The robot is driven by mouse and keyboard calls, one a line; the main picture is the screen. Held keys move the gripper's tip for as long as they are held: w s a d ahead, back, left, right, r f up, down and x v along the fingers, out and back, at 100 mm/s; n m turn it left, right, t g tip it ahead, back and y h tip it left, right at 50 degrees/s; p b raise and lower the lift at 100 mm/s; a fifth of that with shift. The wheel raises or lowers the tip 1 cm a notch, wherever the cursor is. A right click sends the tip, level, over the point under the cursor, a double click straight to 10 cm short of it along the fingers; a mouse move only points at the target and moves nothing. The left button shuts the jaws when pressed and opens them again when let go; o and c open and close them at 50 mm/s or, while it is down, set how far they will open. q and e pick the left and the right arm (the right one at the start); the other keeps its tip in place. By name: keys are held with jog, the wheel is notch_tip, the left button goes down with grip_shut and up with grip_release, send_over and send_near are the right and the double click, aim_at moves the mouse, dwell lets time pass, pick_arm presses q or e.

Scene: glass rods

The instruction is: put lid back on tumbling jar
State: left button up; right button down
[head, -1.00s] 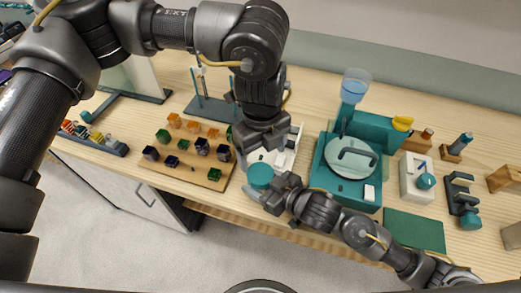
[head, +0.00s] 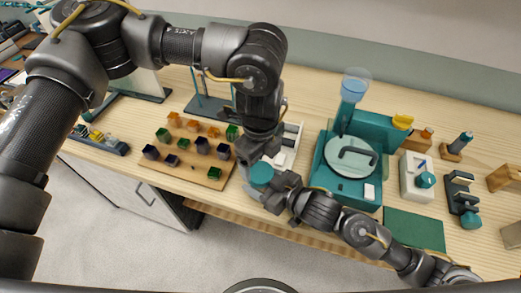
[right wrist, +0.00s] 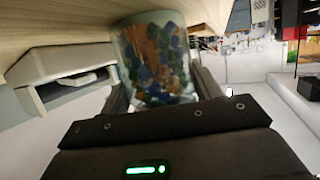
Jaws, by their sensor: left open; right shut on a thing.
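The teal lid (head: 261,173) sits at the top of the tumbling jar (head: 252,190) near the table's front edge; I cannot tell how firmly it is seated. In the right wrist view the clear jar (right wrist: 157,62) holds many blue, green and orange-brown pieces. My right gripper (head: 271,192) is shut on the jar from the front right. Its fingers also show at the jar's sides in the right wrist view (right wrist: 155,90). My left gripper (head: 257,156) is open, just behind and above the lid, its fingertips partly hidden.
A wooden board (head: 185,174) with several coloured cubes lies to the left. A white tray (head: 292,148) is partly hidden behind my left gripper. A teal machine with a round plate (head: 334,187) stands to the right, beside a dark green mat (head: 413,231).

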aim_at(260, 172)
pick_arm(q)
jog(key=shift+f, duration=2.15)
jog(key=c, duration=1)
jog(key=m, duration=0.4)
jog(key=shift+m, duration=0.4)
jog(key=shift+c, duration=0.2)
jog(key=m, duration=0.5)
